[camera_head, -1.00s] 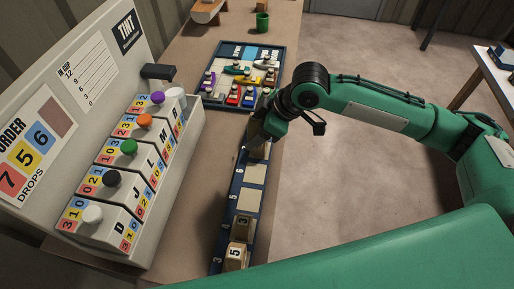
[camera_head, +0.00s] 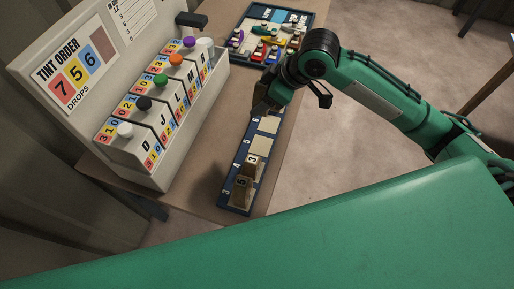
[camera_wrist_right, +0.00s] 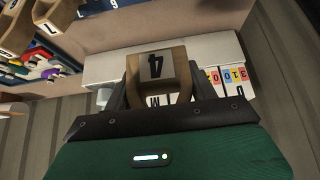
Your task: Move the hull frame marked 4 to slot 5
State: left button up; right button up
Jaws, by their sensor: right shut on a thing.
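The hull frame marked 4 (camera_wrist_right: 156,65) is a tan wooden piece with a pale number plate, upside down in the right wrist view. My right gripper (camera_wrist_right: 152,92) is shut on it; the dark fingers stand on both sides. In the head view my right gripper (camera_head: 264,106) is over the far part of the blue slot rail (camera_head: 232,203), where it hides the held frame. Two bare pale slot pads (camera_head: 259,143) show below the gripper. The small slot numerals are hard to read. My left gripper is not in view.
A tint dispenser (camera_head: 150,140) with coloured knobs stands left of the rail. A tray of small boats (camera_head: 268,38) lies beyond. Open floor is to the right.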

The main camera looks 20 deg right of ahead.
send_over(256, 144)
jog(key=s+d, duration=0.1)
jog(key=d, duration=0.1)
notch_tip(256, 144, down, 7)
notch_tip(256, 144, down, 8)
jog(key=shift+s+a+f+p, duration=0.1)
jog(key=shift+a+f+p, duration=0.05)
jog(key=shift+p, duration=0.6)
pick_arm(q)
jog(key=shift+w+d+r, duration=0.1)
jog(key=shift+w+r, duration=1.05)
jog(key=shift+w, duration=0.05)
pick_arm(e)
jog(key=shift+f, duration=2.1)
jog(key=shift+f, duration=0.1)
jog(key=o, duration=0.8)
jog(key=shift+c, duration=0.2)
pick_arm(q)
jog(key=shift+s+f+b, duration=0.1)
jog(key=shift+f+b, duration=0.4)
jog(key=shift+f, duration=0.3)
pick_arm(e)
jog(key=v, duration=1.2)
